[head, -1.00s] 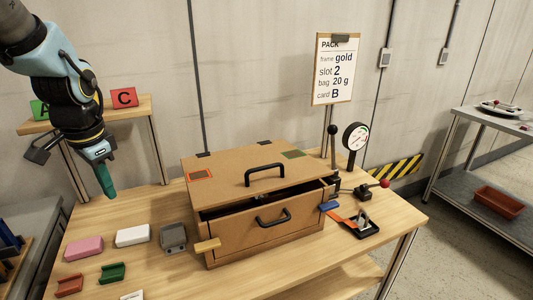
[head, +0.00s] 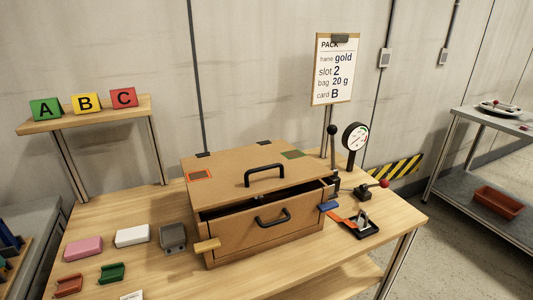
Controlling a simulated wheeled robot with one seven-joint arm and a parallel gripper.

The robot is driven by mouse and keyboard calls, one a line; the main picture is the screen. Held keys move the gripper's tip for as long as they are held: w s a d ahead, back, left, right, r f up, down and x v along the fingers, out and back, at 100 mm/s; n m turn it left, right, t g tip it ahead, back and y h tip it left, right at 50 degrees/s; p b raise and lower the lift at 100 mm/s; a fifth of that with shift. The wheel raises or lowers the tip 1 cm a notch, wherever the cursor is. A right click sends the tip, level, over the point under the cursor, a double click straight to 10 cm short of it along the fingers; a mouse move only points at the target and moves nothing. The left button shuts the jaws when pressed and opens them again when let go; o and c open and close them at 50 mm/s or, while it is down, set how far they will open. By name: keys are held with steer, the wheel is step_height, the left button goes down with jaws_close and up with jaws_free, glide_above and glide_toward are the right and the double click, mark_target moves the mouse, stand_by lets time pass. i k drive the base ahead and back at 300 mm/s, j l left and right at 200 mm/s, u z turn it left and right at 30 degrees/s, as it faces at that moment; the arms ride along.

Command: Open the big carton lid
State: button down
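The big carton (head: 243,238) is a brown box on the wooden workbench. Its lid (head: 225,168) lies down on top, with a black arched handle (head: 265,174), an orange-framed square at left and a green square at right. A dark gap shows below the lid's front edge, above a front panel with its own black handle (head: 272,217). A tan tab (head: 207,245) is at the front left corner and a blue tab (head: 328,206) at the front right. My gripper is out of view.
A shelf (head: 90,115) with A, B and C blocks stands back left. Pink, white, grey, green and red items lie left of the carton. A gauge (head: 355,136), a black lever (head: 333,150) and a clamp device (head: 358,224) stand close on its right. A sign (head: 334,70) hangs behind.

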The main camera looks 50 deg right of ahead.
mark_target(219, 178)
steer(key=k+l, duration=0.8)
